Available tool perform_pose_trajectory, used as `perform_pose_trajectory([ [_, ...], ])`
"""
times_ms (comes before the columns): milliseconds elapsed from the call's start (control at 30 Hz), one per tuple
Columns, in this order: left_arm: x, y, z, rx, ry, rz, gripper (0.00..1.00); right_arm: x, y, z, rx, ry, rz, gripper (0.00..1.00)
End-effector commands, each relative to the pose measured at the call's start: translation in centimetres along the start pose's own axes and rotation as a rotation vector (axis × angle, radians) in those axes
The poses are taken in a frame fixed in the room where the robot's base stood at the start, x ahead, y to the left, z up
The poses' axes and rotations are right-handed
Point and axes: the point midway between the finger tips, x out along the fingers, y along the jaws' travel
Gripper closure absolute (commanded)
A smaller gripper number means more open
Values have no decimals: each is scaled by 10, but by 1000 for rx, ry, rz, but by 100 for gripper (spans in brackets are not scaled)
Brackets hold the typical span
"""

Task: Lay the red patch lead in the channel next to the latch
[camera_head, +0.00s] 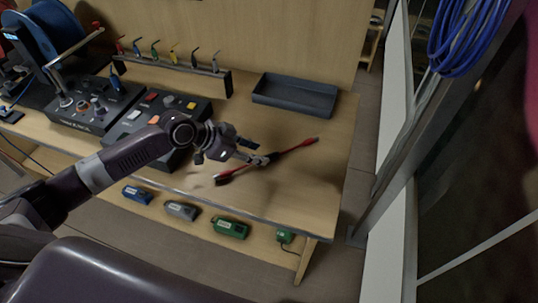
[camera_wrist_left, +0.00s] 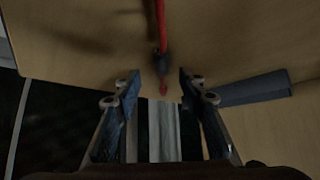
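The red patch lead (camera_head: 292,150) appears in the head view over the right part of the wooden bench, slanting from lower left to upper right, with dark sections along it. My left gripper (camera_head: 262,152) is at the lead's middle in the head view. In the wrist view its two fingers (camera_wrist_left: 157,88) stand apart, with gaps on both sides of the lead. I cannot make out the channel or latch. My right gripper is not in view.
A dark empty tray (camera_head: 295,104) stands at the bench's back right. Coloured boxes (camera_head: 230,228) sit on a lower shelf. Blue cable coils (camera_head: 462,38) hang at the right. Bench wood right of the lead is clear.

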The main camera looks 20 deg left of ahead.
Motion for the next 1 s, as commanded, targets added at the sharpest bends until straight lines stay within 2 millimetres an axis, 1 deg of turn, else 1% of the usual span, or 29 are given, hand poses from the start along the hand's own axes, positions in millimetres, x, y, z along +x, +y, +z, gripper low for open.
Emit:
perform_pose_trajectory([
  [33, 5, 0, -4, -2, 2, 1, 62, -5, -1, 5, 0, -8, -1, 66],
  [100, 14, 0, -6, -2, 3, 2, 62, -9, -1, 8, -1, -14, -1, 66],
  [200, 29, -1, -6, -2, 2, 0, 62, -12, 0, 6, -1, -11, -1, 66],
  [300, 39, -1, -5, 0, 1, 0, 62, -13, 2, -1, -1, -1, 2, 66],
  [467, 45, -1, -5, 1, 1, -1, 62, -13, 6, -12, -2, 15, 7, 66],
  [633, 45, -1, -4, 1, 1, -1, 62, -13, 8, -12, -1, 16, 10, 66],
  [900, 44, -1, -4, 1, 1, 0, 92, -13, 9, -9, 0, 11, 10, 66],
  [967, 44, -1, -4, 1, 1, -1, 99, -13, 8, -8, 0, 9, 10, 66],
  [1000, 44, -1, -4, 1, 1, -1, 100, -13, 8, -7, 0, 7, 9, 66],
])
